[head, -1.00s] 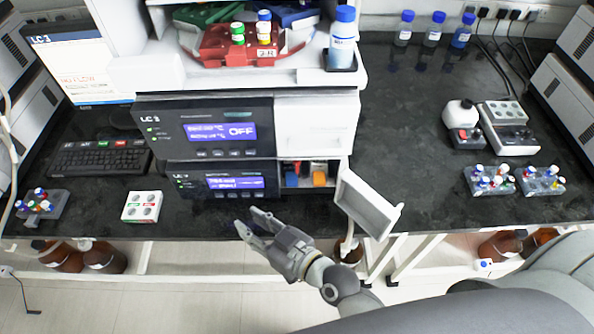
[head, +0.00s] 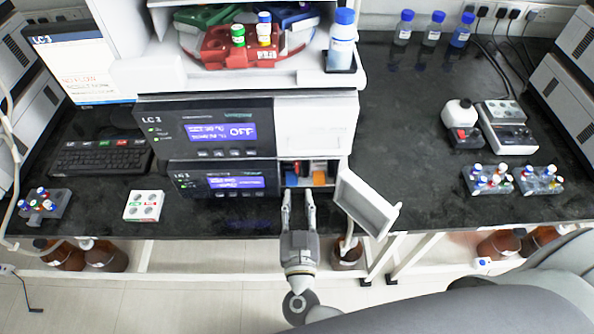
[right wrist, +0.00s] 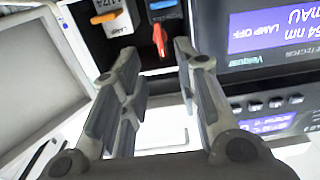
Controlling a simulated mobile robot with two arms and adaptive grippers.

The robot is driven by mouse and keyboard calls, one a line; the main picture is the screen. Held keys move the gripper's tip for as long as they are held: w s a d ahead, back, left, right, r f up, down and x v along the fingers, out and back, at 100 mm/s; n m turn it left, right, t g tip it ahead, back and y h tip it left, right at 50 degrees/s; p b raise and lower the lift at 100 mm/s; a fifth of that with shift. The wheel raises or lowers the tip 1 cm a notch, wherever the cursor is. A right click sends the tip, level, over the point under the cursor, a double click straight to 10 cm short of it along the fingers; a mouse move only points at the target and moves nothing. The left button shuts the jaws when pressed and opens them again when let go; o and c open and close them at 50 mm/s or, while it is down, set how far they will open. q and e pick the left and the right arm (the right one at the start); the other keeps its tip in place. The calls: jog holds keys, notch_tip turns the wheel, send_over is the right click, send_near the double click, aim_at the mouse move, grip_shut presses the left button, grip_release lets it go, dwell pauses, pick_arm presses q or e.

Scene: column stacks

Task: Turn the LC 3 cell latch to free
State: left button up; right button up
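The LC 3 unit (head: 215,114) has an open compartment (head: 305,166) at the lower right of its front. In the right wrist view a red lever (right wrist: 160,40) shows inside, near a blue part (right wrist: 163,5) and a white lamp block with an orange tab (right wrist: 103,18). The red lever looks like the latch, but I cannot read a cell label. My right gripper (head: 299,194) is open and empty just in front of the compartment. In the wrist view the lever lies between and beyond its fingers (right wrist: 152,62), apart from them. My left gripper is out of view.
The compartment's white door (head: 366,203) hangs open to the right of my gripper. Two lit displays (head: 235,182) are to the left. A white four-well block (head: 144,206) sits left on the dark bench (head: 430,160). Vial racks (head: 488,180) stand far right.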

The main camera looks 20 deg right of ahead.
aim_at(297, 168)
jog(key=p+x, duration=0.1)
jog(key=x, duration=0.7)
jog(key=shift+w+d, duration=0.15)
jog(key=shift+w, duration=0.2)
jog(key=shift+c, duration=0.3)
grip_shut()
